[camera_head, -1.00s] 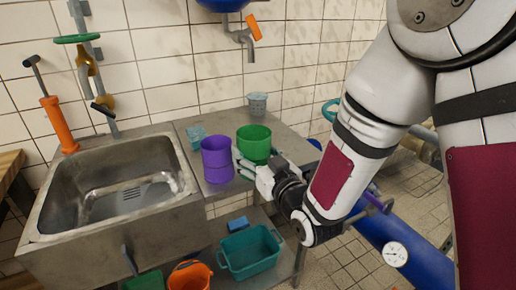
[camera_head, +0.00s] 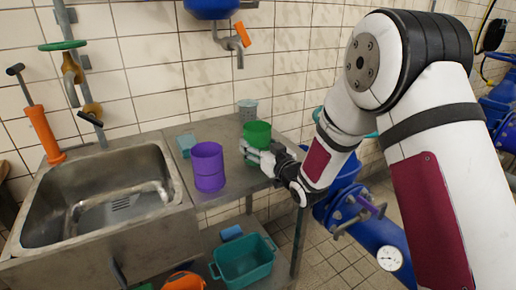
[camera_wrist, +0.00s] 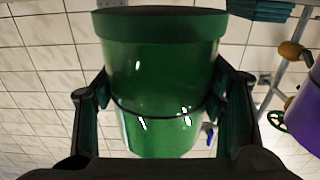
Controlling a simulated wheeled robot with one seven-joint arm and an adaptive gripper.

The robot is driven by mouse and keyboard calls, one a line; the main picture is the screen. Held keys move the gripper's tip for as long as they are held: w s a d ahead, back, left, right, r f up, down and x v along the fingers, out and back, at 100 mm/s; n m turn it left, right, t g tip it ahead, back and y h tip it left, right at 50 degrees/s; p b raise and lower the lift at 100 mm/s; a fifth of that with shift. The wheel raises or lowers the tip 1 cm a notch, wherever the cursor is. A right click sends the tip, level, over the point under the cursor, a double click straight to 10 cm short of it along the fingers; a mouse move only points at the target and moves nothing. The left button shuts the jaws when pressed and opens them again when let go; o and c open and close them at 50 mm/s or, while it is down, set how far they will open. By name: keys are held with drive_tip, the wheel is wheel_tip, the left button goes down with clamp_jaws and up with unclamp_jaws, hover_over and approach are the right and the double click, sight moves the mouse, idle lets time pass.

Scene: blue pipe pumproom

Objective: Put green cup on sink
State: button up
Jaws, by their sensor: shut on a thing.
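The green cup (camera_head: 257,134) is upright in the head view, at the right part of the metal counter. My gripper (camera_head: 254,158) is shut on it, with a finger on either side. The cup fills the middle of the wrist view (camera_wrist: 165,80), between both fingers (camera_wrist: 165,112). I cannot tell whether its base touches the counter. The steel sink (camera_head: 100,200) is at the left in the head view, its basin empty, with the purple cup (camera_head: 208,168) between it and the green cup.
A light-blue item (camera_head: 187,144) and a grey cup (camera_head: 247,110) stand at the back of the counter (camera_head: 225,133). An orange-handled tap (camera_head: 242,36) hangs above. A teal bin (camera_head: 243,262) and orange bucket (camera_head: 185,281) are below. Blue pipes (camera_head: 370,225) run at right.

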drive_tip(key=shift+f, duration=0.5)
drive_tip(key=shift+f, duration=0.15)
drive_tip(key=o, duration=1.5)
drive_tip(key=shift+c, duration=0.2)
drive_tip(key=shift+r, duration=0.2)
drive_tip(key=v, duration=1.2)
drive_tip(key=shift+p, duration=0.3)
drive_tip(key=shift+d, duration=0.1)
